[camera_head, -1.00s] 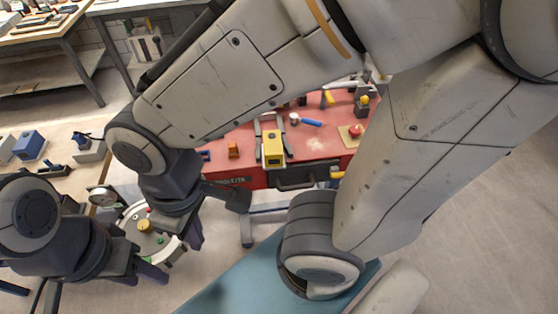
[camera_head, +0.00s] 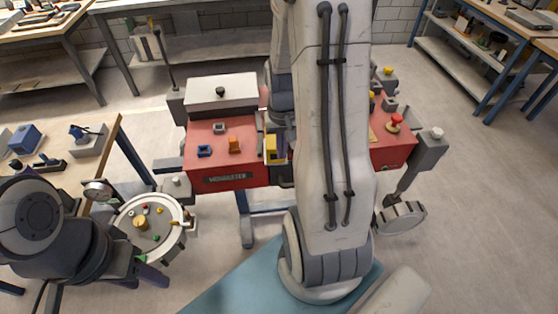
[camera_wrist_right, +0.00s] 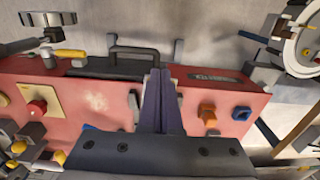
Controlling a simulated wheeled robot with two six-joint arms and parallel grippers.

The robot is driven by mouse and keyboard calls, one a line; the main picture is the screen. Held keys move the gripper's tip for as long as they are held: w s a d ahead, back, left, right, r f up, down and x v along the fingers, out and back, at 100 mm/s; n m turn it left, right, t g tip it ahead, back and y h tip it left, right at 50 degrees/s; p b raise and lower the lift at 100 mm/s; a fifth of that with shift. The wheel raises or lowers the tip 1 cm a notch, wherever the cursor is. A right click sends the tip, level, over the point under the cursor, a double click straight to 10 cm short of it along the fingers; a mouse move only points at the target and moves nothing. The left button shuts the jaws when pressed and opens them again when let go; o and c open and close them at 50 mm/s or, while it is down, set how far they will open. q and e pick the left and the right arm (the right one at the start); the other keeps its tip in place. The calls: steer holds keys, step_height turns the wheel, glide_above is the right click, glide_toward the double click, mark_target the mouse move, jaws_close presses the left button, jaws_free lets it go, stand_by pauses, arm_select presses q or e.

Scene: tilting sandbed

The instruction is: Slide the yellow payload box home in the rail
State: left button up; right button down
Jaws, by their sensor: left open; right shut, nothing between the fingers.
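The yellow payload box (camera_head: 270,150) sits near the front edge of the red bench in the head view, its right side covered by my right arm. I cannot make out the box there. My left gripper (camera_head: 150,274) is open beside the round tray at the lower left, far from the box.
The red bench (camera_head: 212,177) carries an orange block (camera_head: 234,145), a blue block (camera_head: 204,151) and a red button (camera_head: 395,121). A black handle (camera_wrist_right: 147,51) juts from its front. The round tray (camera_head: 176,242) holds small parts. Floor at the right is clear.

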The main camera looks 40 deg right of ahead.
mark_target(279, 161)
steer(key=w+d+f+p, duration=0.2)
steer(key=w+f, duration=0.1)
steer(key=f, duration=0.6)
steer(key=shift+w+f, duration=0.15)
steer(key=shift+f, duration=0.05)
